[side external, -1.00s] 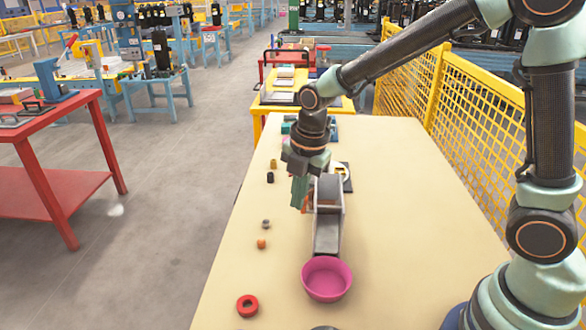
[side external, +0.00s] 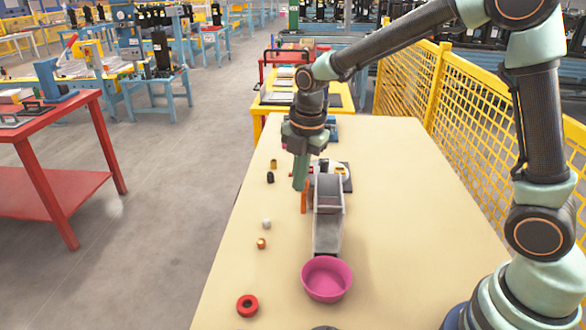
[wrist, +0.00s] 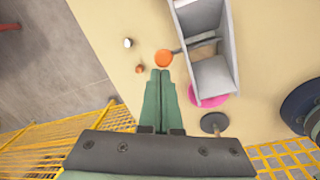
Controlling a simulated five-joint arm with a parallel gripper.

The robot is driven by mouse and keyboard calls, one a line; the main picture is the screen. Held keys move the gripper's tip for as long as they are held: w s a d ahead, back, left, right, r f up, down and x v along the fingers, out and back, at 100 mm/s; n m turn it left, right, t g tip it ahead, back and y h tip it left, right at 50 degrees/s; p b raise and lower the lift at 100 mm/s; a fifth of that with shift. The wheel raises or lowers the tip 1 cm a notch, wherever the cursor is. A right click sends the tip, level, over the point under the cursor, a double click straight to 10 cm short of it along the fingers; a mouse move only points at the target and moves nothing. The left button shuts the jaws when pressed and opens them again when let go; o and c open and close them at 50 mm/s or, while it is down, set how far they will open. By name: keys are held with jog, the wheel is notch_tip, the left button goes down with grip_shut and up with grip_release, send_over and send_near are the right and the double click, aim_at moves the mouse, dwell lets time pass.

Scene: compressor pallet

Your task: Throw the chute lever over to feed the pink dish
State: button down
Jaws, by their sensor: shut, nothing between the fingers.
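The grey chute (side external: 328,228) stands on the tan table, its low end at the pink dish (side external: 326,280). An orange lever (side external: 304,198) stands at the chute's left side. In the wrist view its round orange end (wrist: 164,59) shows beside the chute (wrist: 212,75), with a dark arm joining them. The pink dish (wrist: 210,98) is partly hidden there behind the chute. My gripper (side external: 300,188) has green fingers, shut and empty, pointing down just by the lever. In the wrist view my gripper's tips (wrist: 160,73) are close to the orange end; I cannot tell whether they touch.
A white piece (side external: 266,224), a copper piece (side external: 261,243) and a red ring (side external: 247,305) lie left of the chute. A dark cylinder (side external: 270,177) stands farther back. A yellow mesh fence (side external: 475,110) runs along the right. The table's right part is clear.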

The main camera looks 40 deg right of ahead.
jog(key=shift+w+d, duration=0.25)
dwell(0.5)
jog(key=a+r, duration=0.2)
jog(key=a, duration=0.2)
jog(key=w+d+r, duration=0.3)
jog(key=d+r, duration=0.4)
jog(key=s+d+m+t, duration=0.1)
jog(key=s+m+t, duration=0.3)
jog(key=s+m, duration=1.4)
jog(key=m, duration=0.3)
jog(key=shift+d+r+m, duration=0.35)
jog(key=shift+d+m, duration=0.05)
